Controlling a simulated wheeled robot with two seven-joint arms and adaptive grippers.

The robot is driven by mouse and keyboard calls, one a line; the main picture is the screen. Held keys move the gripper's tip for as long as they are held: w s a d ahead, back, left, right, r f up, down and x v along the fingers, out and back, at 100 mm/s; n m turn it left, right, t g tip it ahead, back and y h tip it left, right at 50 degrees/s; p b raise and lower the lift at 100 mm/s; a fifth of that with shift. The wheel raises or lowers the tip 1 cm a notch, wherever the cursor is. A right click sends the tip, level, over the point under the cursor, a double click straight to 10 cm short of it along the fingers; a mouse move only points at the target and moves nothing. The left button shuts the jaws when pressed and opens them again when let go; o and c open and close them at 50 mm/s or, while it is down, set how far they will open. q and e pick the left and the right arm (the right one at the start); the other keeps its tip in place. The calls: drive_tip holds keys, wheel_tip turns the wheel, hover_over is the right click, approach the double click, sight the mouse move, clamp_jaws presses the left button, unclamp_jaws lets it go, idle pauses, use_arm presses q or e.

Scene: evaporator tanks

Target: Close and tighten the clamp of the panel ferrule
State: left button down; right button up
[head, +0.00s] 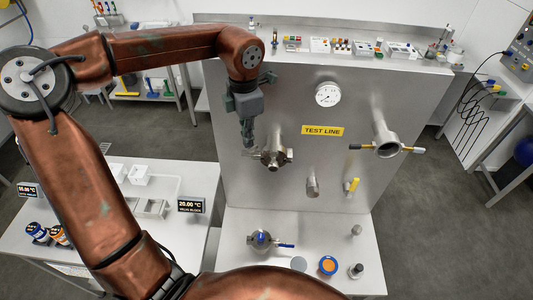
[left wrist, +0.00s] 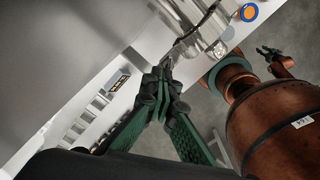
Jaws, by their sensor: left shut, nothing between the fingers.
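The panel ferrule with its clamp (head: 273,156) is a round steel fitting sticking out of the left part of the steel panel. My left gripper (head: 249,145) points down at its upper left side, fingertips close to it; I cannot tell if they touch. In the left wrist view the left fingers (left wrist: 164,72) are shut and empty, beside a shiny steel fitting (left wrist: 208,42) with a thin dark rod. Whether the clamp is closed is too small to tell. My right gripper (left wrist: 267,52) appears small at the right of the left wrist view; its jaw state is unclear.
A second round fitting (head: 388,146) with side handles, a gauge (head: 328,94), and a yellow-handled valve (head: 352,186) are on the panel. A blue-handled valve (head: 262,241) and an orange-and-blue ring (head: 328,265) lie on the shelf below. A white table (head: 188,232) stands left.

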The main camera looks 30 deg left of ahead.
use_arm(q)
drive_tip(key=shift+s+a+f, duration=0.2)
drive_tip(key=shift+a+f, duration=0.05)
drive_tip(key=shift+f, duration=0.45)
drive_tip(key=shift+w+f+m, duration=0.15)
drive_tip(key=shift+w+m, duration=0.15)
drive_tip(key=shift+m, duration=0.8)
use_arm(e)
drive_tip(key=shift+w+f, duration=0.2)
drive_tip(key=shift+w, duration=0.1)
drive_tip(key=shift+w+f, duration=0.1)
use_arm(q)
drive_tip(key=c, duration=2.5)
unclamp_jaws()
drive_tip(key=shift+o, duration=1)
drive_tip(key=shift+w, duration=0.1)
drive_tip(key=shift+o, duration=0.3)
drive_tip(key=shift+w+r, duration=0.1)
drive_tip(key=shift+r, duration=0.3)
wheel_tip(320, 180, up, 9)
drive_tip(key=shift+d+f, duration=0.15)
drive_tip(key=shift+d, duration=0.05)
use_arm(e)
drive_tip(key=shift+w, duration=0.35)
